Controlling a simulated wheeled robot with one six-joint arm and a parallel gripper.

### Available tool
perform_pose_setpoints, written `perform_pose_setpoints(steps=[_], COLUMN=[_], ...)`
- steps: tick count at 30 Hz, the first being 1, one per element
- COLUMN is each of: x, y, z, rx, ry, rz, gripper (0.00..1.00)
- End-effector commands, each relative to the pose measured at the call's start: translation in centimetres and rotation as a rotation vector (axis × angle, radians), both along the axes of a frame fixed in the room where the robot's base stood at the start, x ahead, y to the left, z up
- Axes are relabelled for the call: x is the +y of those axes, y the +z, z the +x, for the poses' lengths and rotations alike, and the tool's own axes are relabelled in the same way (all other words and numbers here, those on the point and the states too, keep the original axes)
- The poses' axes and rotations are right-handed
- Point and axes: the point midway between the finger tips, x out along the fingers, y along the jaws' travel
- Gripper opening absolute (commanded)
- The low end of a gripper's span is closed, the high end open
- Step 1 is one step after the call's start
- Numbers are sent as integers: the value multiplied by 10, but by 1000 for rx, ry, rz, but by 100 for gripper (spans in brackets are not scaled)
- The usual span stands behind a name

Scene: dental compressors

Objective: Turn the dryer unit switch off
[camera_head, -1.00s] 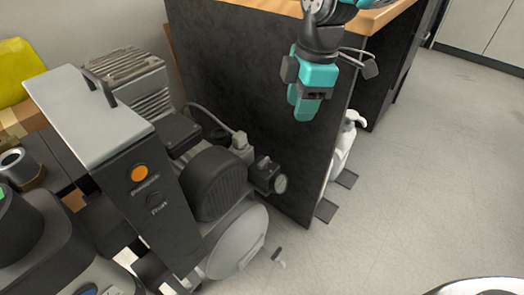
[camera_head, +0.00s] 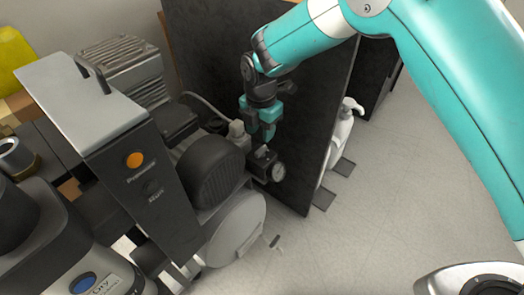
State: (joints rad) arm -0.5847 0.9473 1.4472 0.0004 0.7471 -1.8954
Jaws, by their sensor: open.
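A tall dark box with a grey top (camera_head: 80,95) and a black carry handle stands at the left. At the lower left, a grey and black unit (camera_head: 55,255) carries a blue oval switch (camera_head: 84,284) beside a label that I cannot read fully. I cannot tell which of the two is the dryer unit. My gripper (camera_head: 263,128) is open and empty, pointing down above the gauge and the grey connector, to the right of both switches and apart from them.
A white spray bottle (camera_head: 341,132) is beyond the panel. Open floor (camera_head: 400,220) lies at the right.

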Motion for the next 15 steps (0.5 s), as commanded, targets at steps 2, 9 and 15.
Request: perform_pose_setpoints(steps=[2, 9, 15], x=[0, 0, 0], y=[-23, -59, -69], z=[-1, 0, 0], rx=[3, 0, 0], ry=[0, -1, -1], rz=[-2, 0, 0], gripper=[40, 40, 40])
